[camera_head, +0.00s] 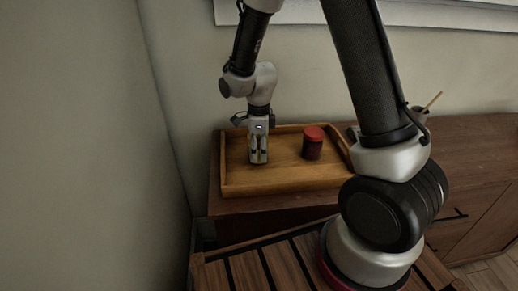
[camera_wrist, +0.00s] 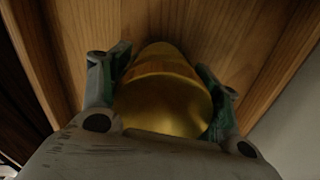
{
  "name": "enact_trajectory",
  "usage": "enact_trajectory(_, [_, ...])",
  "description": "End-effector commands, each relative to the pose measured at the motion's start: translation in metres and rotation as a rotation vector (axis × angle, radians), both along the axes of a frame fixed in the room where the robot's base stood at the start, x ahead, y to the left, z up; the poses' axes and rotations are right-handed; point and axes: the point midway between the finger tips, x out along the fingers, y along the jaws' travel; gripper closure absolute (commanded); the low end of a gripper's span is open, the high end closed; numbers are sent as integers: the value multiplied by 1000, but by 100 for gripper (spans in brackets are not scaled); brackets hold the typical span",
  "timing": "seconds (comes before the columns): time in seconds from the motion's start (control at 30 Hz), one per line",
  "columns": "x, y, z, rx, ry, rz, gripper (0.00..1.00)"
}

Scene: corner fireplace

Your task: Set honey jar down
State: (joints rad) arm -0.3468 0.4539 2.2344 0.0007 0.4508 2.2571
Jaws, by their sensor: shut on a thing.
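A golden honey jar (camera_wrist: 165,95) sits between the two fingers of my gripper (camera_wrist: 164,70) in the wrist view, with the fingers pressed on its sides. In the head view my gripper (camera_head: 258,157) points down inside the left half of a wooden tray (camera_head: 270,187). The jar is hidden behind the gripper there. The tray's wood floor and raised side walls also show around the jar in the wrist view. I cannot tell whether the jar's base touches the tray floor.
A red lidded jar (camera_head: 312,144) stands in the tray, right of my gripper with a gap between. The tray rests on a brown wooden cabinet (camera_head: 470,150). Walls stand close behind and to the left. A slatted wooden surface (camera_head: 290,264) lies in front.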

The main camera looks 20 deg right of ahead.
Motion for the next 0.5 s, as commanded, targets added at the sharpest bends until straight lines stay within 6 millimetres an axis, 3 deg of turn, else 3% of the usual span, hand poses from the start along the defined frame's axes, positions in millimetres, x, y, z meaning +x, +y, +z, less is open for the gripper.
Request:
enact_trajectory(0.1, [0, 0, 0, 1, -1, 0, 74])
enact_trajectory(0.13, [0, 0, 0, 0, 0, 0, 36])
enact_trajectory(0.27, [0, 0, 0, 0, 0, 0, 13])
enact_trajectory(0.5, [0, 0, 0, 0, 0, 0, 13])
